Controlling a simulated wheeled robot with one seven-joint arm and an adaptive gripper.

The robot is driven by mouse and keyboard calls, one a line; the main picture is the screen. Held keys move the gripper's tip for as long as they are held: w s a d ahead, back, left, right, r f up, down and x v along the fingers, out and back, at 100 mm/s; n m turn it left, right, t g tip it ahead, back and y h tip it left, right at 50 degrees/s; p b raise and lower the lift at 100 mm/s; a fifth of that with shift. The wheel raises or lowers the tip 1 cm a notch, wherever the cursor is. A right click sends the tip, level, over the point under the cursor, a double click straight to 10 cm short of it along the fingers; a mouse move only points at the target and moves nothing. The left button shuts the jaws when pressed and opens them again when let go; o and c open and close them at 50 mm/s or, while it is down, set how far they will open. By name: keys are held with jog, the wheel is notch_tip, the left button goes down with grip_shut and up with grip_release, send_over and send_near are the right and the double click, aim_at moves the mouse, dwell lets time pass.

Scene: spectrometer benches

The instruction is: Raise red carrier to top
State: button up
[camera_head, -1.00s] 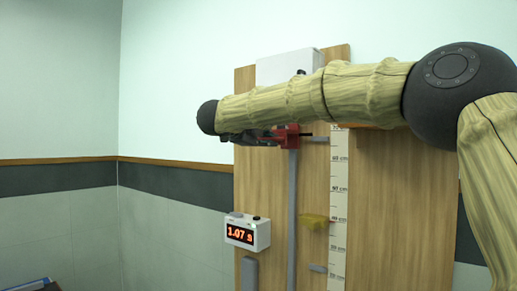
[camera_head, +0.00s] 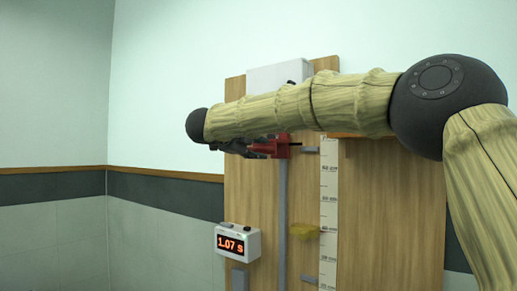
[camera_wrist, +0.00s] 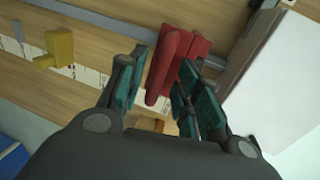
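The red carrier (camera_head: 283,147) sits on the grey vertical rail (camera_head: 283,220), high on the wooden board and below the white box at the top. In the wrist view, its red handle (camera_wrist: 168,66) points toward me between my two fingers. In the head view my gripper (camera_head: 248,147) reaches the carrier from the left, below my forearm, which hides part of the upper board.
A white box (camera_head: 275,77) is fixed at the board's top. A yellow block (camera_head: 305,231) and a ruler strip (camera_head: 328,215) are right of the rail. A timer (camera_head: 237,243) reading 1.07 s is lower left. Left of the board is free air before the wall.

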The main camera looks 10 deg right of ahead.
jog(key=v, duration=1.1)
jog(key=shift+s+r, duration=0.3)
jog(key=shift+s, duration=0.05)
jog(key=shift+d, duration=0.1)
